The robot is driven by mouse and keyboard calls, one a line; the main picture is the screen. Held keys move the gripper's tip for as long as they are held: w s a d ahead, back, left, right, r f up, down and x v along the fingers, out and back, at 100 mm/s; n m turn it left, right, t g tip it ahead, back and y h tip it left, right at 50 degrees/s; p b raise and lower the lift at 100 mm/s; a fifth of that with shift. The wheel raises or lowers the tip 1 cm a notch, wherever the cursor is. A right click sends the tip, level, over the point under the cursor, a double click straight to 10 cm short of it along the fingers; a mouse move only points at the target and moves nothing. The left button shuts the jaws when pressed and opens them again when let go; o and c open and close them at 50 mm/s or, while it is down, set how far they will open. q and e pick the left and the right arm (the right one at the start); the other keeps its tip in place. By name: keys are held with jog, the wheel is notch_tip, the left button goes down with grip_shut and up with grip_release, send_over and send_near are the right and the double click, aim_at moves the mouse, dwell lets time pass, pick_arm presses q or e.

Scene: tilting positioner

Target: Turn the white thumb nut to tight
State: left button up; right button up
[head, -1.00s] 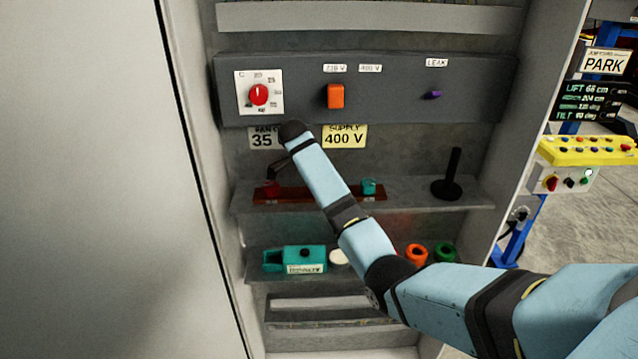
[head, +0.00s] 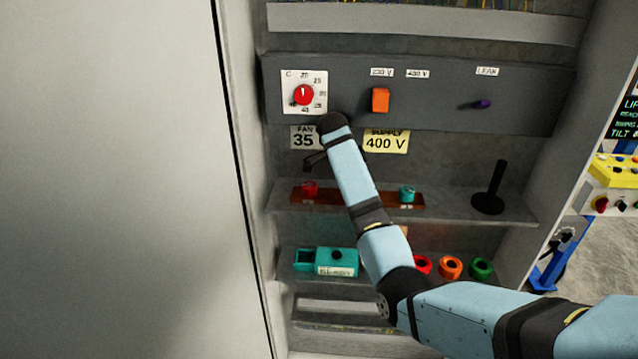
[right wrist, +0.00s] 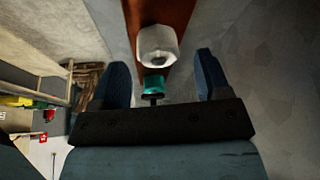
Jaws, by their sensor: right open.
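The white thumb nut (right wrist: 158,40) shows in the right wrist view, on or in front of a red-brown bar. A teal piece (right wrist: 153,85) with a dark stem lies just below it in that view. My right gripper (right wrist: 161,60) is open, with one dark finger on each side of the nut and visible gaps. In the head view the right gripper (head: 315,160) is partly hidden by its own wrist, above the left part of the red-brown bar (head: 345,196). I cannot make out the white nut there. My left gripper is not in view.
A red piece (head: 309,188) and a teal piece (head: 406,193) sit on the bar. A black upright post (head: 493,180) stands right on the shelf. Above are a red dial (head: 303,95) and orange switch (head: 380,100). Coloured rings (head: 450,267) lie below.

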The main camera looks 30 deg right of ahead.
jog(key=w+a, duration=0.1)
jog(key=a, duration=0.2)
jog(key=w+a+b, duration=0.1)
jog(key=a, duration=0.3)
jog(key=w+a+b, duration=0.1)
jog(key=a, duration=0.3)
jog(key=shift+w+a+r, duration=0.1)
jog(key=shift+w+r, duration=0.05)
jog(key=shift+r, duration=0.1)
jog(key=shift+w+a+b, duration=0.1)
jog(key=shift+a+b, duration=0.2)
jog(key=shift+a, duration=0.05)
